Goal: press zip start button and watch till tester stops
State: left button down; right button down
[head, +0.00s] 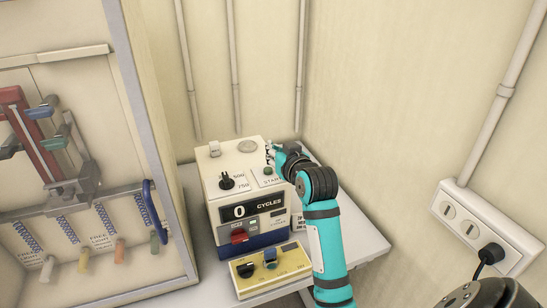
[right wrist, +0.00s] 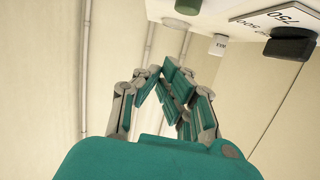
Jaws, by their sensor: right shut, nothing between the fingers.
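The zip tester's white control box (head: 225,188) stands on a table, with a counter (head: 252,209) reading 0 CYCLES. A black knob (head: 227,181) marked 500 and 750 is on its top; it also shows in the right wrist view (right wrist: 290,44). The green start button (head: 267,170) sits beside the START label, close to my right gripper. My right gripper (head: 272,153) is just behind the button, over the box's back right corner; I cannot tell whether it touches anything. The right wrist view shows its fingers (right wrist: 168,72) shut and empty, apart from the green parts above. My left gripper is out of view.
A yellow panel (head: 290,266) with knobs is in front of the box. A rig (head: 110,215) with clamps, springs and coloured tags stands at left. A wall socket (head: 482,222) with a black plug is at right. The table (head: 365,237) is bare at right.

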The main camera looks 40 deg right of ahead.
aim_at(268, 170)
jog(key=shift+w+f+p, duration=0.2)
jog(key=shift+f, duration=0.45)
jog(key=shift+w+f+p, duration=0.15)
jog(key=shift+f, duration=0.45)
jog(key=shift+s+a+f, duration=0.1)
jog(key=shift+f, duration=0.65)
jog(key=shift+f, duration=0.2)
